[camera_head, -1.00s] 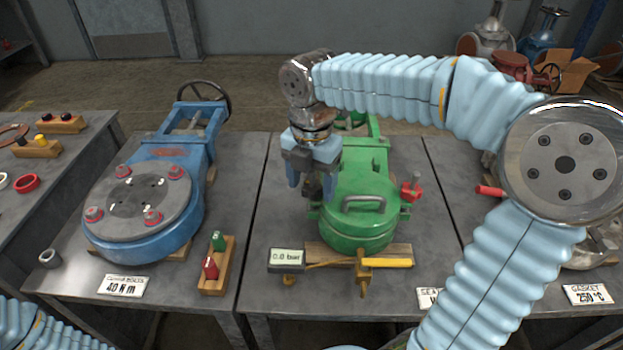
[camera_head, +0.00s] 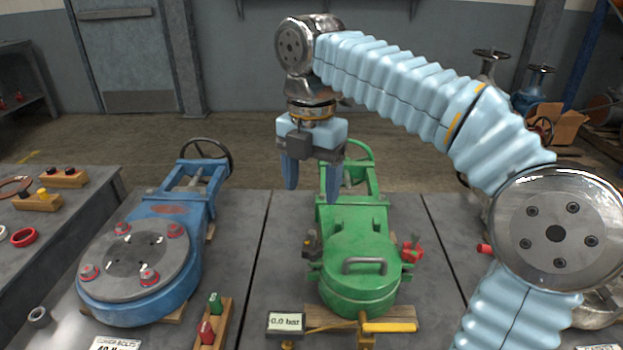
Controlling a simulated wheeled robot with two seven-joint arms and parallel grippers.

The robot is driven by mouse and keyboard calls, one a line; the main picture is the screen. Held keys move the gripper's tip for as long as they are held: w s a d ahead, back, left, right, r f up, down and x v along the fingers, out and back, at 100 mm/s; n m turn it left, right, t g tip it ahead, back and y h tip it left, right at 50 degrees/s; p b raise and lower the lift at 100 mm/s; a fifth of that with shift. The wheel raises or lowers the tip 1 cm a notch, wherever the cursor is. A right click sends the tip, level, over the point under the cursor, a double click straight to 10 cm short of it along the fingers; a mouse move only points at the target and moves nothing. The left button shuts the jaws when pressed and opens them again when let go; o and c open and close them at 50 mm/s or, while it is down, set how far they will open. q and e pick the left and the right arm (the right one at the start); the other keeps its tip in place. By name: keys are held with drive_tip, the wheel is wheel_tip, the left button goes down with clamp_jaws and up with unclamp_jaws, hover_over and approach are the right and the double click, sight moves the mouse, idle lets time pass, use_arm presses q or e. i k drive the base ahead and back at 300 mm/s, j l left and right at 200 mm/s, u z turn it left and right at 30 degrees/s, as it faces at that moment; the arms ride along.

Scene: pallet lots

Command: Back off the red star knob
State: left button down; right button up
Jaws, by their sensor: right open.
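The green valve (camera_head: 348,283) stands on the middle table, with a handled round lid at its front. A red knob (camera_head: 412,250) sits at the right side of its lid; its exact shape is too small to tell. A small dark fitting (camera_head: 311,243) is at the left side of the lid. My right gripper (camera_head: 311,188) points down, open and empty, above and behind the valve's left side. It is apart from both the red knob and the dark fitting. My left gripper is out of view.
A blue valve (camera_head: 140,265) with red-capped bolts stands on the left. A gauge reading 0.0 bar (camera_head: 286,323) and a yellow-handled tool (camera_head: 388,327) lie in front of the green valve. A wooden block (camera_head: 212,325) holds a green and a red piece. My right arm covers much of the right table.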

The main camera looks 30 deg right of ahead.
sight(411, 256)
drive_tip(key=k+j, duration=0.8)
drive_tip(key=k, duration=0.05)
